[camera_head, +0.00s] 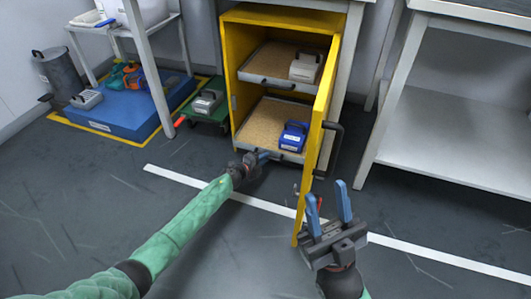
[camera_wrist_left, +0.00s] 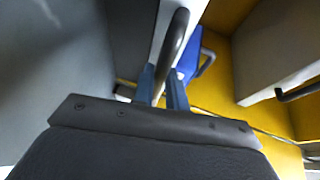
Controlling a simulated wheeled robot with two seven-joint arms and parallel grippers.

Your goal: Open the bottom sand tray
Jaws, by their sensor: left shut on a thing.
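The bottom sand tray (camera_head: 262,114) is on the lower level of the yellow cabinet (camera_head: 228,75), with brown sand and a pale front. A blue box with a handle (camera_head: 293,136) sits on its right part. My left gripper (camera_head: 264,157) is low at the tray's front. In the left wrist view, its blue fingers (camera_wrist_left: 161,85) are shut on the tray's dark bar handle (camera_wrist_left: 178,38). My right gripper (camera_head: 329,203) is open and empty, in front of the cabinet door. The left fingertips are partly hidden in the head view.
The yellow door (camera_head: 318,125) stands open on the right, its dark handle (camera_head: 335,145) facing outward. An upper sand tray (camera_head: 268,62) holds a pale box (camera_head: 305,67). A green trolley (camera_head: 205,113) stands left, and a metal shelf (camera_head: 440,160) right. Floor in front is clear.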

